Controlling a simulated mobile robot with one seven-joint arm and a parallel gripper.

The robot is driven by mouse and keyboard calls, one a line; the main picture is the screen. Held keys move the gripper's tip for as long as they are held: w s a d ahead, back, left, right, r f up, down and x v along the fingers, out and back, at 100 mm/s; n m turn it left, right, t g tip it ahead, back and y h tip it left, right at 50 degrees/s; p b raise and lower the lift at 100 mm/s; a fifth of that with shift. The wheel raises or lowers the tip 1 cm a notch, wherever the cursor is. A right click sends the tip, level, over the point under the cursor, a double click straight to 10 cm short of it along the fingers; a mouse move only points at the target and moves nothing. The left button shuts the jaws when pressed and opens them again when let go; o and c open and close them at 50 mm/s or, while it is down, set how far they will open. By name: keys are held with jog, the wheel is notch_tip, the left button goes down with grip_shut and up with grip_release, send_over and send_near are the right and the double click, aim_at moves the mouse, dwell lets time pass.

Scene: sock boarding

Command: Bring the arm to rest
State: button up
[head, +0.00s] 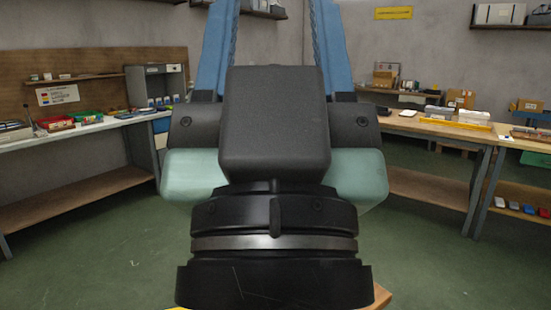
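My gripper (274,20) fills the middle of the head view, raised close in front of the camera. Its dark body and black wrist with a metal band are seen from behind. Two blue fingers rise from it and run out of the top edge, so their tips are hidden. No sock or sock board shows in this view.
A left workbench (95,187) carries bins and a grey cabinet (157,84). A right workbench (430,187) holds boxes and a yellow bar. Green floor (95,255) lies open between. A wooden edge (382,297) shows below my wrist; the rest of it is hidden.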

notch_tip(320, 180, up, 22)
jog(key=p, duration=2)
jog(key=shift+f, duration=0.15)
